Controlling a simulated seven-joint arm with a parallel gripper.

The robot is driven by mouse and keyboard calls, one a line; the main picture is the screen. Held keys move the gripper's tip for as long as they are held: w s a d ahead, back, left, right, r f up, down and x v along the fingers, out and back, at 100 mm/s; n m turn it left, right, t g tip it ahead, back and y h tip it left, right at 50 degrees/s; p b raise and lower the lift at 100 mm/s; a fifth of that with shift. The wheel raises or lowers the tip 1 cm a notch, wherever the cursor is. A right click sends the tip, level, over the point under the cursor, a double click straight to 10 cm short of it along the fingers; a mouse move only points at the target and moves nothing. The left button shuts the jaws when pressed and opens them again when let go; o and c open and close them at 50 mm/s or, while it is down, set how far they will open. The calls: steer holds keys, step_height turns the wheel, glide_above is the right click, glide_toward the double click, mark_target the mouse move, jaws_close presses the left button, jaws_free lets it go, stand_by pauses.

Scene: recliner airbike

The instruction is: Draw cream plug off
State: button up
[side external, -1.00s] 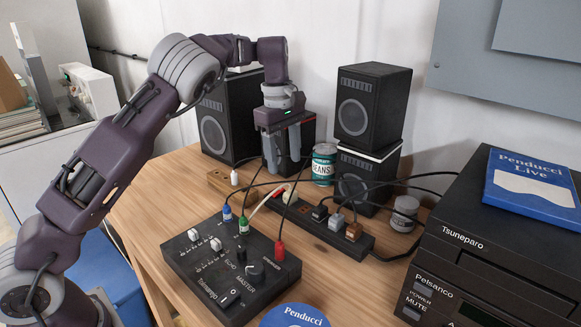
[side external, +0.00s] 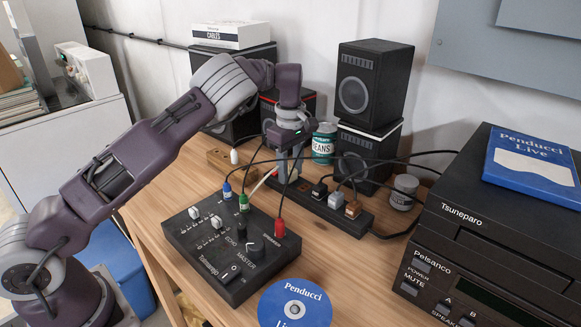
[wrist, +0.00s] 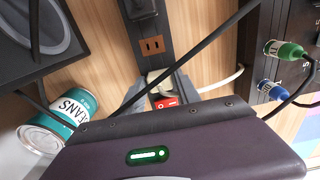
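The cream plug (wrist: 158,82) sits in the black power strip (wrist: 150,38), beside a red switch (wrist: 165,103). Its pale cable leads off to the right in the wrist view and shows as a cream line (side external: 262,183) in the side view. My gripper (side external: 283,176) is lowered over the strip, pointing down. In the wrist view, the grey fingers of my gripper (wrist: 160,92) stand on either side of the plug and look open. Contact with the plug cannot be made out. In the side view the fingers hide most of the plug.
Black, grey and brown plugs (side external: 337,198) stand along the strip. Dark cables arch close to my gripper. A bean can (side external: 323,143) and stacked speakers (side external: 362,85) stand behind. The mixer (side external: 232,255) lies in front, with blue, green and red plugs.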

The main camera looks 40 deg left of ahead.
mark_target(290, 170)
jaws_close()
steer(key=shift+r, duration=0.7)
steer(key=shift+r, duration=0.95)
